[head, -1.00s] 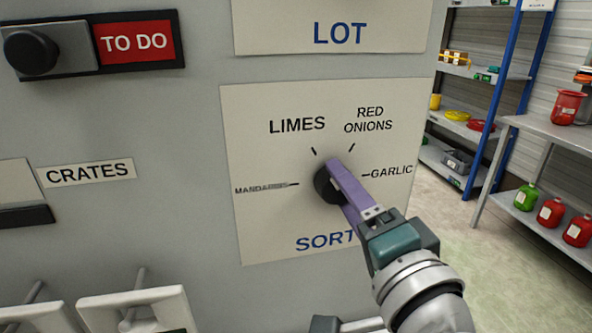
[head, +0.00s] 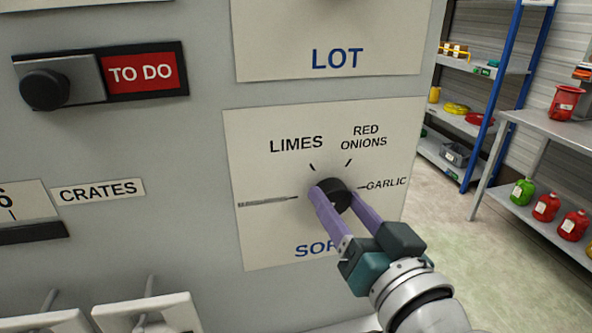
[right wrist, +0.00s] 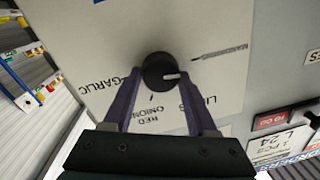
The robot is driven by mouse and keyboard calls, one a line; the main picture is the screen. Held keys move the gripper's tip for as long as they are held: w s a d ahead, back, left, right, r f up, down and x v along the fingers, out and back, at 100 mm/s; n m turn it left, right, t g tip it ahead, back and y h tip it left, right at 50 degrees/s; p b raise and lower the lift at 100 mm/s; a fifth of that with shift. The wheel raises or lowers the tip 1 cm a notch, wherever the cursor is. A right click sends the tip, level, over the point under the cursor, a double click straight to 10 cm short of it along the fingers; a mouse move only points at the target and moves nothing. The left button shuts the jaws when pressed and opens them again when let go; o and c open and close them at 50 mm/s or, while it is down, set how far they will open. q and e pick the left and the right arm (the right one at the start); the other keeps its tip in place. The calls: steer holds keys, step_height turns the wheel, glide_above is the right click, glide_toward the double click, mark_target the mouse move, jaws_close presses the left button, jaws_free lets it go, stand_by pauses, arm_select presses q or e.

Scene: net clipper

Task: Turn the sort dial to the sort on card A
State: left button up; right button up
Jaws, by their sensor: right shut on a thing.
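The black round sort dial (head: 336,194) is on a cream plate (head: 245,235) marked SORT. LIMES, RED ONIONS and GARLIC are printed around it. A fourth label (head: 268,202) at the left is too thin to read in the head view. My right gripper (head: 335,197) has its purple fingers on either side of the dial and is shut on it. In the right wrist view, the dial (right wrist: 158,68) has a white mark (right wrist: 171,76) pointing between the LIMES label and the struck-looking fourth label. Card A is not identifiable. My left gripper is out of view.
A LOT plate (head: 335,60) is above. A black knob (head: 44,90) beside a red TO DO sign (head: 140,73) and a CRATES label (head: 97,190) are to the left, with white fittings (head: 150,313) below. Shelves (head: 540,125) with bottles stand at the right, past the panel edge.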

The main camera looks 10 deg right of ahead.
steer(key=shift+n, duration=0.8)
steer(key=o, duration=1.4)
steer(key=shift+c, duration=0.2)
steer(key=s+d, duration=0.1)
steer(key=s, duration=0.8)
steer(key=shift+s, duration=0.4)
